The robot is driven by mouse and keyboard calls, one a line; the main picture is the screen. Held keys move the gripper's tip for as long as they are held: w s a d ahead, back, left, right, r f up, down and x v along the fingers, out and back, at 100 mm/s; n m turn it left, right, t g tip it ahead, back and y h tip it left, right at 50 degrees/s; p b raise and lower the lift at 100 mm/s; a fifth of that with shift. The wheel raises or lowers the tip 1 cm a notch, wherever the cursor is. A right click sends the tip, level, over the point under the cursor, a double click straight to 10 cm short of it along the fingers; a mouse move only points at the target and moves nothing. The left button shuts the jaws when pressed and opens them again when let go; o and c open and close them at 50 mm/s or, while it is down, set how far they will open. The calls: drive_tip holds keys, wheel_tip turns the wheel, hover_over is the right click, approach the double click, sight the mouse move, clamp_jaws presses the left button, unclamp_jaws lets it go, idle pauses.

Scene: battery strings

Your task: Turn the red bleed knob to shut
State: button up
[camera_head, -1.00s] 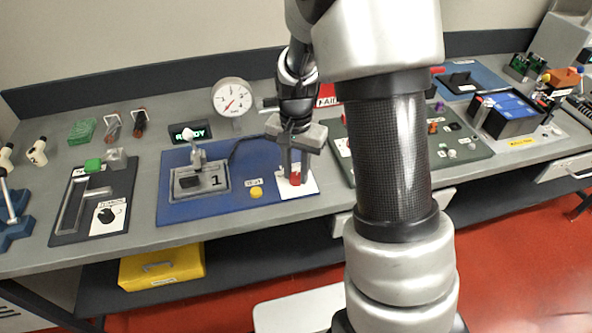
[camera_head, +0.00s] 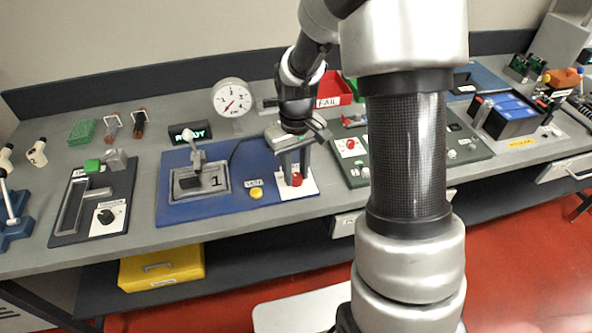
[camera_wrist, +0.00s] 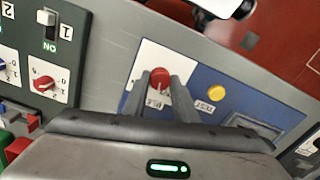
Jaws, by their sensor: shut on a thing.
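The red bleed knob (camera_head: 297,180) sits on a white plate (camera_head: 311,187) at the right end of the blue test panel (camera_head: 225,199). My gripper (camera_head: 292,176) points down at it with its fingers on either side of the knob. In the wrist view the knob (camera_wrist: 160,77) is between the two fingertips (camera_wrist: 161,84), and my gripper is shut on it. The label on the plate is partly hidden by a finger in the wrist view. The knob's exact setting cannot be read.
A round gauge (camera_head: 231,98) stands behind, near a green READY display (camera_head: 190,132). A green-grey panel (camera_head: 350,172) with knobs lies to the right. My arm hides part of it.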

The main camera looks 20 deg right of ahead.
sight(296, 176)
drive_tip(key=n+p, duration=0.1)
drive_tip(key=n, duration=0.4)
drive_tip(key=shift+n, duration=0.4)
idle(0.4)
drive_tip(key=o, duration=1)
drive_tip(key=shift+o, duration=0.2)
wheel_tip(296, 176, up, 18)
drive_tip(key=p, duration=0.2)
drive_tip(key=shift+f, duration=0.25)
